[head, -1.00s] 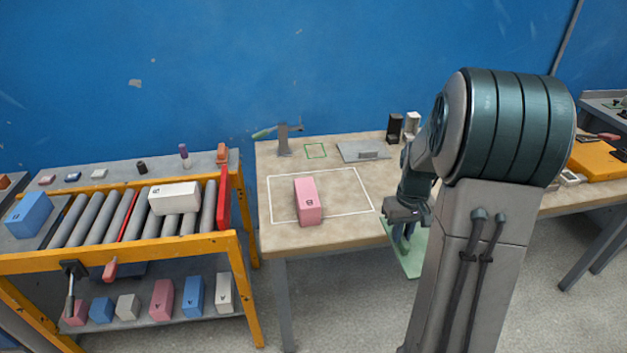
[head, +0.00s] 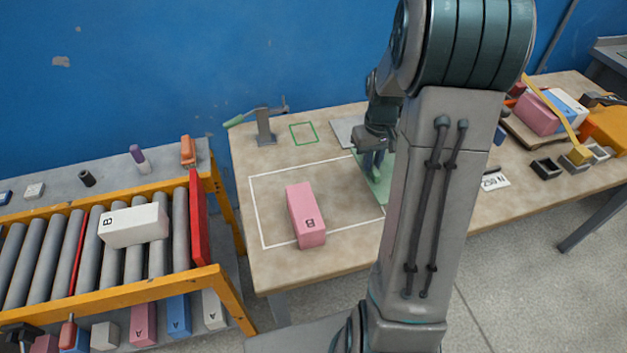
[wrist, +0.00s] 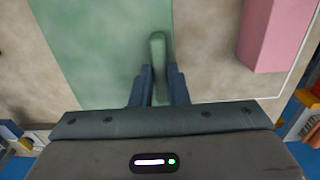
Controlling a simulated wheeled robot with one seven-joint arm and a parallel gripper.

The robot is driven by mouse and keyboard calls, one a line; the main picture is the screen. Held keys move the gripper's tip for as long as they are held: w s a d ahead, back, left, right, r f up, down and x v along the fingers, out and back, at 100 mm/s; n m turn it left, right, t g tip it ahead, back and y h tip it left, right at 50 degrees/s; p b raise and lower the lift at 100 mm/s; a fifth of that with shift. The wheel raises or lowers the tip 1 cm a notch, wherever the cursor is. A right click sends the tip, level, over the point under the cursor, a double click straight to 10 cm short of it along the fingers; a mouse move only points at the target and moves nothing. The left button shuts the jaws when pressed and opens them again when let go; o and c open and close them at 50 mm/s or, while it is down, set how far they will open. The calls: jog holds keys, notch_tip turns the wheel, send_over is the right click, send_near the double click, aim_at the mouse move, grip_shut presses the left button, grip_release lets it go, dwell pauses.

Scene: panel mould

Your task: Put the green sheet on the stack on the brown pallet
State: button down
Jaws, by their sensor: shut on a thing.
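The green sheet (head: 384,188) is a flat pale green panel over the table, partly hidden by my arm in the head view. It fills the upper left of the wrist view (wrist: 105,45). My gripper (head: 375,163) is shut on the sheet's raised green handle, between its fingers in the wrist view (wrist: 158,78). I cannot tell whether the sheet touches the table. A brown board (head: 520,132), which looks like the pallet, lies on the right of the table. A pink block (head: 537,113) and blue and white pieces are on or beside it.
A pink block marked B (head: 306,214) sits inside a white outline on the table (head: 255,270). A clamp-like stand (head: 264,128) and a grey plate (head: 346,132) are behind. Small black trays (head: 547,168) and a label card (head: 495,181) lie right of my arm. A roller rack stands left.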

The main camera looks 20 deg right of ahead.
jog(key=w+a+f, duration=0.1)
jog(key=a+f, duration=0.1)
jog(key=a, duration=0.1)
jog(key=w+a+f+p, duration=0.1)
jog(key=w+a+f, duration=0.1)
jog(key=a, duration=0.1)
jog(key=w+a+f+p, duration=0.1)
jog(key=w+a+f, duration=0.1)
jog(key=a, duration=0.2)
jog(key=shift+w+f, duration=0.2)
jog(key=shift+f, duration=0.15)
jog(key=shift+d+f+p, duration=0.1)
jog(key=shift+f+p, duration=0.45)
jog(key=shift+f, duration=1.4)
jog(key=shift+f, duration=0.1)
jog(key=shift+f, duration=0.15)
jog(key=c, duration=1.4)
grip_release()
